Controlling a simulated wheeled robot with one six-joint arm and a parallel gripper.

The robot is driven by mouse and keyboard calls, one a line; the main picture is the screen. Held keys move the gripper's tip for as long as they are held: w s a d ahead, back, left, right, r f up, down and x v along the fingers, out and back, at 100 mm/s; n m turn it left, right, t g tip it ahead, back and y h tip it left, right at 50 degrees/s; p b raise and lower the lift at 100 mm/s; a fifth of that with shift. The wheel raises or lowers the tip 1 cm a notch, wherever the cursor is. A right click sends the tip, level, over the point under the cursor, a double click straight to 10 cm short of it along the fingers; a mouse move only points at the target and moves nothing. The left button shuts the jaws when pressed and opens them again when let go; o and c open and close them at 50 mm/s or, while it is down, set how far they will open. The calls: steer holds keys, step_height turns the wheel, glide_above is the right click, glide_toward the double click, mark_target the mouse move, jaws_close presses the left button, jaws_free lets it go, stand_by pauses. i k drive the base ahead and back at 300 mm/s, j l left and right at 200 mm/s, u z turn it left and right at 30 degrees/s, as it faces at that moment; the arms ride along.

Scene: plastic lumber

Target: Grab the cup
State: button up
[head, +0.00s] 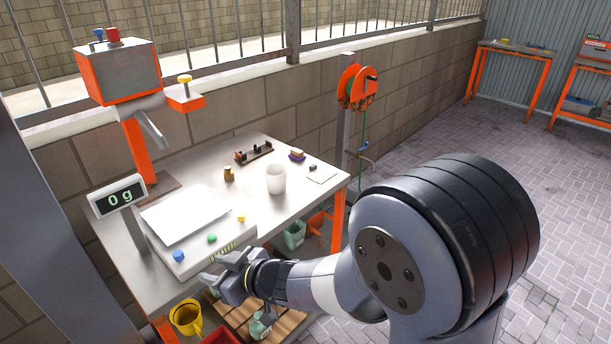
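A white cup (276,181) stands upright on the light grey table (318,200), toward its right side. A yellow mug (184,318) sits lower down, below the table's front edge, at the bottom left of the view. My gripper (217,270) is at the table's front edge, near the scale, below and to the left of the white cup. Its two fingers look spread apart with nothing between them. It is apart from both the white cup and the yellow mug.
A scale (185,219) with a display reading 0 g fills the table's left. A small brown jar (229,173), a dark rack (254,152) and a purple-yellow item (297,155) lie near the white cup. An orange-grey machine (118,72) stands at the back left. Paved floor is clear at right.

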mark_target(275, 173)
steer(key=i+j+z, duration=0.1)
steer(key=z, duration=0.35)
steer(key=j+z, duration=0.25)
steer(key=z, duration=0.2)
steer(key=i+j+z, duration=0.1)
steer(key=j+z, duration=0.15)
steer(key=z, duration=0.15)
steer(key=j, duration=0.9)
steer(key=i, duration=0.05)
